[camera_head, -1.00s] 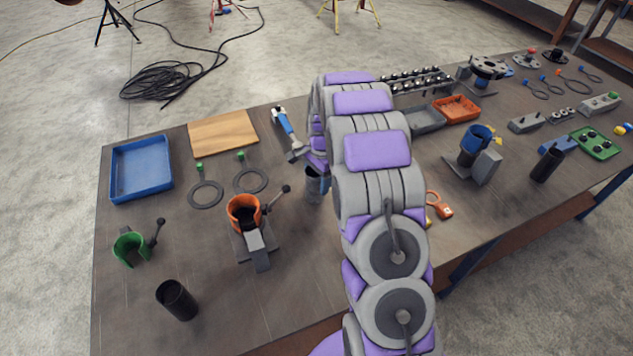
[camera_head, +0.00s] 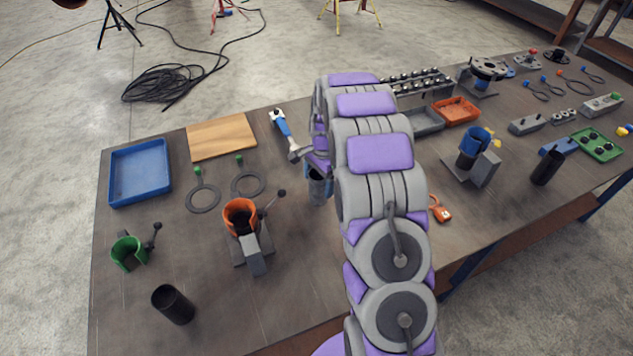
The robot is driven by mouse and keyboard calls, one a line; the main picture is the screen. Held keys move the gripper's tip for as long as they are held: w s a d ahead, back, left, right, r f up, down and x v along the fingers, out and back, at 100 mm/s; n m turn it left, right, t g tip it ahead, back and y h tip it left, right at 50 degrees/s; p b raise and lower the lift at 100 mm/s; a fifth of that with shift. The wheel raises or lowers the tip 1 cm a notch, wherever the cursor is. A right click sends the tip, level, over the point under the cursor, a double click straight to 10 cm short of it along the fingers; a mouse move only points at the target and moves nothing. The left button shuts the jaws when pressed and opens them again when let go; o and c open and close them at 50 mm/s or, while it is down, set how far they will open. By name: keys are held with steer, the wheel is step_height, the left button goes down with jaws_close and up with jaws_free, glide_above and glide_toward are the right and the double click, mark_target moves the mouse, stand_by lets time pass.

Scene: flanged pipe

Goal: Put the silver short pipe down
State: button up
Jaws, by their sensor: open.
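The silver short pipe (camera_head: 319,191) stands upright on the table, just left of my arm's middle. My gripper (camera_head: 317,166) is at the pipe's upper end, partly hidden behind my arm. Its jaws are open around or beside the pipe's top; I cannot tell whether they touch it. The pipe's right side is partly covered by my arm.
An orange clamp holder (camera_head: 240,217) stands left of the pipe, its lever reaching towards it. A black pipe (camera_head: 174,304), green clamp (camera_head: 128,252) and blue tray (camera_head: 141,172) are farther left. Bare table lies in front of the pipe.

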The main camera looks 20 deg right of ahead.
steer(key=r+p, duration=0.1)
steer(key=r, duration=0.4)
steer(key=r+p, duration=0.1)
steer(key=r, duration=0.4)
steer(key=shift+w+d+r+p, duration=0.15)
steer(key=shift+w+r+p, duration=0.05)
steer(key=shift+r+p, duration=0.1)
steer(key=shift+d+r, duration=0.25)
steer(key=shift+s+r, duration=0.2)
steer(key=shift+s, duration=0.05)
steer(key=s+a+r+n, duration=0.4)
steer(key=s+a+r, duration=0.1)
steer(key=s, duration=0.5)
steer(key=s+a+r+n, duration=0.4)
steer(key=s+a+r, duration=0.15)
steer(key=s, duration=0.35)
steer(key=s+a+n, duration=0.1)
steer(key=s+n, duration=0.2)
steer(key=s, duration=0.8)
steer(key=s+a+n+g+h, duration=0.1)
steer(key=s+a+n, duration=0.1)
steer(key=s, duration=0.9)
steer(key=shift+a+f+n, duration=0.15)
steer(key=shift+f+n, duration=0.1)
steer(key=shift+n, duration=0.65)
